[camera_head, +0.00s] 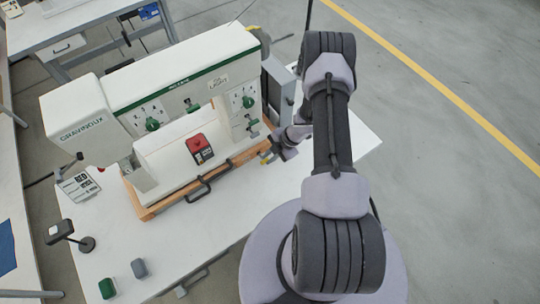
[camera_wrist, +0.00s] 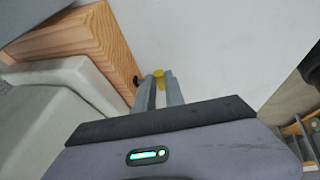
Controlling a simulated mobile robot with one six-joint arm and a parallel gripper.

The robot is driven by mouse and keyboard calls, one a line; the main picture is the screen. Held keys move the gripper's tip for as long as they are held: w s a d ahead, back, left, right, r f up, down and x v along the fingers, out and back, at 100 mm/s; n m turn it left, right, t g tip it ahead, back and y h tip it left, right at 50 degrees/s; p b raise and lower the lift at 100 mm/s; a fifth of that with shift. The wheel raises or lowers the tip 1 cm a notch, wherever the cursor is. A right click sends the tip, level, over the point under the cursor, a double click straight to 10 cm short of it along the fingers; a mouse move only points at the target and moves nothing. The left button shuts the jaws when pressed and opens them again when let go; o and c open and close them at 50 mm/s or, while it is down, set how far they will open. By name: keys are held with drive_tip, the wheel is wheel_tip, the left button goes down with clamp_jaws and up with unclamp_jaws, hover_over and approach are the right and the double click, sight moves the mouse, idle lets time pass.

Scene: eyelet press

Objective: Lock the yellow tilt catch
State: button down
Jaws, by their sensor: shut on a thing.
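The yellow tilt catch (camera_wrist: 159,76) shows as a small yellow piece between my fingertips in the wrist view. It is a small yellow spot beside the right end of the press's wooden base in the head view (camera_head: 264,161). My gripper (camera_wrist: 158,78) is shut on it, beside the wooden base (camera_wrist: 110,45). The fingers hide part of the catch, so I cannot tell its exact angle. In the head view my gripper (camera_head: 270,157) is at the right end of the white and green press (camera_head: 180,75).
A black handle (camera_head: 198,190) is at the front of the base. A grey cabinet (camera_head: 277,85) stands behind the press's right end. A green block (camera_head: 107,288) lies at front left.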

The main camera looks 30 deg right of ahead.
drive_tip(key=shift+w+r+g+p, duration=0.3)
drive_tip(key=shift+r+g+p, duration=0.4)
drive_tip(key=shift+p, duration=0.15)
drive_tip(key=shift+w+a+g+b, duration=0.1)
drive_tip(key=shift+w+g+b, duration=0.1)
drive_tip(key=shift+g+b, duration=0.35)
drive_tip(key=shift+r+m+g, duration=0.15)
drive_tip(key=shift+m+g, duration=0.15)
drive_tip(key=shift+g, duration=0.25)
drive_tip(key=c, duration=1.4)
unclamp_jaws()
drive_tip(key=p+v, duration=0.1)
drive_tip(key=v, duration=1.6)
drive_tip(key=shift+r, duration=0.3)
